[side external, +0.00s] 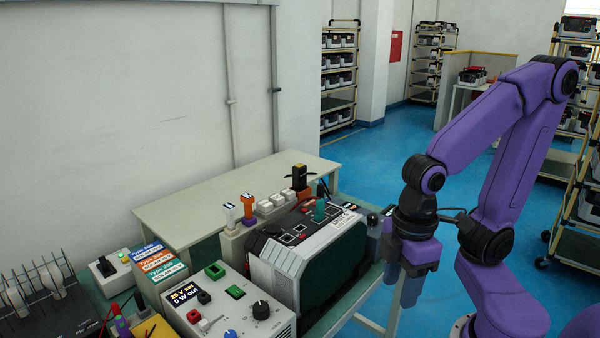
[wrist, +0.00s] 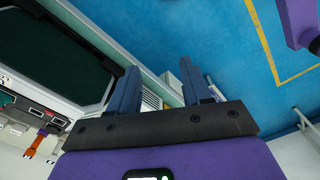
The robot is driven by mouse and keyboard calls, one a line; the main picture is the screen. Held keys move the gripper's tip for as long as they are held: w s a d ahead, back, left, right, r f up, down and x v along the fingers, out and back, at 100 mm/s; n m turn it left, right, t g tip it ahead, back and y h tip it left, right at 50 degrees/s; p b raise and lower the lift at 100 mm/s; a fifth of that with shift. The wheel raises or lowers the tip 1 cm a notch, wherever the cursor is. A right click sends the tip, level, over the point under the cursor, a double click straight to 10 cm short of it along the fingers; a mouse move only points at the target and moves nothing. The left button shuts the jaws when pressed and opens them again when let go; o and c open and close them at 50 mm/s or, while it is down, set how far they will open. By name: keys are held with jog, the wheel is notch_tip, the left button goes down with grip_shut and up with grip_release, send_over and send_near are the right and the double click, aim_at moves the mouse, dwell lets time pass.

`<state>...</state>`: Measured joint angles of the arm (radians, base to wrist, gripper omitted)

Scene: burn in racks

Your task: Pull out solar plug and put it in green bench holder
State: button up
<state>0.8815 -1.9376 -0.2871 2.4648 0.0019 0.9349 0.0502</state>
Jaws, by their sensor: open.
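A dark grey power station (side external: 282,262) stands on the bench, with a dark panel facing my arm. I cannot read which one is the solar plug, and no green bench holder is clearly identifiable. The orange plug (wrist: 46,132) also shows in the wrist view. My gripper (side external: 408,290) hangs right of the station, pointing down, open and empty; its fingers (wrist: 158,88) are apart in the wrist view.
Labelled boxes (side external: 160,264) and a dark rack (side external: 45,305) are to the left. A pale table (side external: 185,213) stands behind. Open blue floor (side external: 385,165) lies beyond.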

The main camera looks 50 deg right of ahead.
jog(key=w+a+r+m, duration=0.1)
jog(key=w+r+m, duration=0.3)
jog(key=w+m, duration=0.45)
notch_tip(320, 180, up, 10)
jog(key=m, duration=2.1)
send_over(320, 199)
notch_tip(320, 199, down, 17)
jog(key=shift+f, duration=0.15)
grip_shut()
